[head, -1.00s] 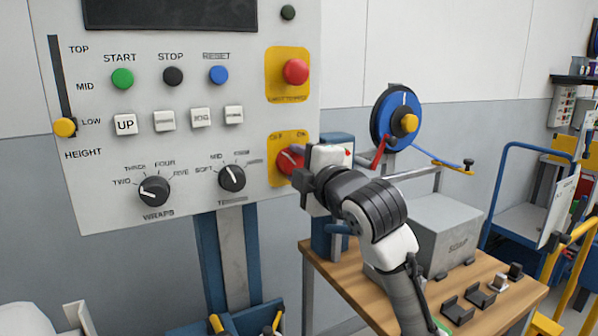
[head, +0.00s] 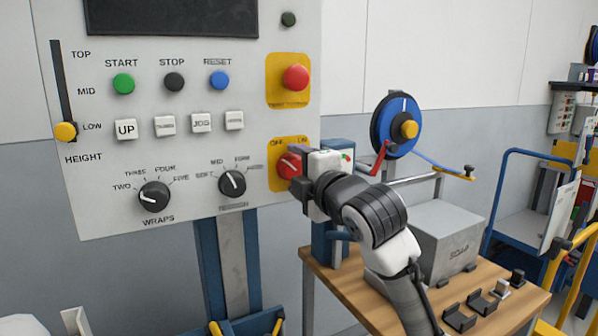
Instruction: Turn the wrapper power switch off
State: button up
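The wrapper control panel (head: 100,215) fills the left and middle of the head view. Its power switch (head: 287,164) is a red rotary knob on a yellow plate (head: 278,184) at the panel's lower right, with OFF at the upper left and ON at the upper right. My gripper (head: 298,165) is at the knob, coming from the right, and covers the knob's right part. The fingers are largely hidden by the gripper body, so I cannot tell whether they are shut on the knob. The knob's exact pointing direction is partly hidden.
A red emergency button (head: 295,77) sits above the switch. The tension knob (head: 232,183) is to its left. A wooden table (head: 345,280) with a grey soap box (head: 450,235) stands below my arm. A blue strap reel (head: 392,125) is behind it.

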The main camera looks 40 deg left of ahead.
jog(key=b+v, duration=0.2)
jog(key=v, duration=1.1)
jog(key=shift+d, duration=0.4)
jog(key=shift+s, duration=0.15)
